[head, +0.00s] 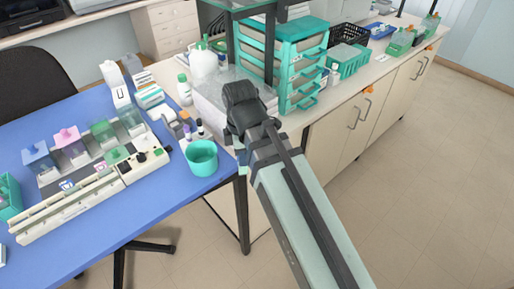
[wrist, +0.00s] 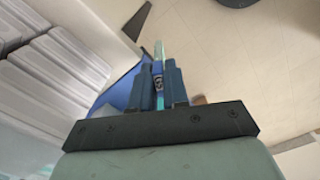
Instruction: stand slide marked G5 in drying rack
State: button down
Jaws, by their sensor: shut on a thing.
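In the wrist view my gripper (wrist: 160,78) is shut on a narrow glass slide (wrist: 159,50). The slide stands out beyond the fingertips, with a pale greenish clear end. A blue label with a dark mark shows between the fingers, too small to read for certain. In the head view my arm's dark wrist hides most of the gripper, and I cannot make out the slide there. A long cream rack-like bar (head: 62,217) lies at the front of the staining station on the blue table; I cannot tell for certain whether it is the drying rack.
The blue table (head: 150,222) holds colored staining jars (head: 68,139) and a turquoise beaker (head: 202,158) near its right edge. A teal drawer unit (head: 297,65), a white bottle (head: 203,63) and pale trays (wrist: 45,75) stand close to my arm. Open floor lies right.

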jog(key=s+a+r+n, duration=0.3)
jog(key=s+a+r, duration=0.15)
jog(key=a, duration=0.95)
jog(key=s+a+r+n, duration=0.3)
jog(key=s+a+r, duration=0.15)
jog(key=a, duration=1.05)
jog(key=s+a+r+n, duration=0.3)
jog(key=s+a, duration=0.3)
jog(key=a, duration=0.8)
jog(key=s+a+f+m, duration=0.1)
jog(key=s+a+m, duration=0.2)
jog(key=s+a, duration=0.4)
jog(key=shift+a+f, duration=0.25)
jog(key=shift+a, duration=0.7)
jog(key=shift+f, duration=0.1)
jog(key=shift+f, duration=3.7)
jog(key=shift+f, duration=0.35)
